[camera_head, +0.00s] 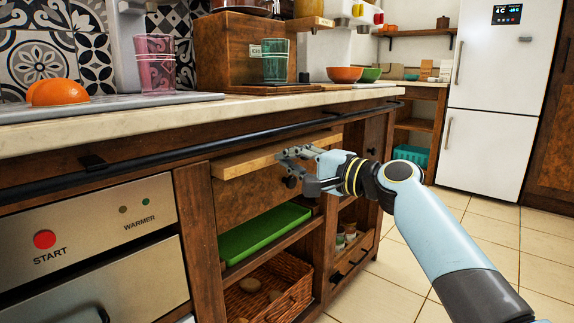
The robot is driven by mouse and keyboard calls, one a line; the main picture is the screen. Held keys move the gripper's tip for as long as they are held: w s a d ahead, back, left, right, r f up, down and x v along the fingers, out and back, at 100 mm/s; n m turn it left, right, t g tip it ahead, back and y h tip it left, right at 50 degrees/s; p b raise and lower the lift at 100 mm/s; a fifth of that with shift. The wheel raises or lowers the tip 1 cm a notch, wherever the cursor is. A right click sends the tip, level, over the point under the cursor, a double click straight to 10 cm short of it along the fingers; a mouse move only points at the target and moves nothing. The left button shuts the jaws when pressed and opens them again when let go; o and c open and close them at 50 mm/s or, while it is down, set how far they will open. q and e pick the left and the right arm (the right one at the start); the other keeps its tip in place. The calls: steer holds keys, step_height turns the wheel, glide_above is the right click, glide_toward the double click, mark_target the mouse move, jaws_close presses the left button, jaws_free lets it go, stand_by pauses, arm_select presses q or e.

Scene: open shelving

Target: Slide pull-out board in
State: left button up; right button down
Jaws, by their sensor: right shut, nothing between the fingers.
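The pull-out board (245,162) is a light wooden slab just under the counter, above a dark wooden drawer front (245,200). Its front edge juts out a little from the cabinet face. My right gripper (287,157) comes in from the right, with its fingertips at the front edge of the board, right of its middle. The fingers are shut with nothing between them. They cover part of the board's edge, and I cannot tell whether they touch it. My left gripper is not in view.
A dark rail (220,138) runs along the counter front above the board. Below are a green tray (262,232) and a wicker basket (270,290) on open shelves. A warmer panel (95,225) is at left. The tiled floor (480,235) at right is clear.

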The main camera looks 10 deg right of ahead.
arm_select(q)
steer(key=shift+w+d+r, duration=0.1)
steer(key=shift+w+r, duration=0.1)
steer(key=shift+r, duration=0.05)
arm_select(e)
steer(key=shift+w+a, duration=0.35)
steer(key=shift+w, duration=0.1)
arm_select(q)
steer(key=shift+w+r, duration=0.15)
arm_select(e)
steer(key=shift+x, duration=1.25)
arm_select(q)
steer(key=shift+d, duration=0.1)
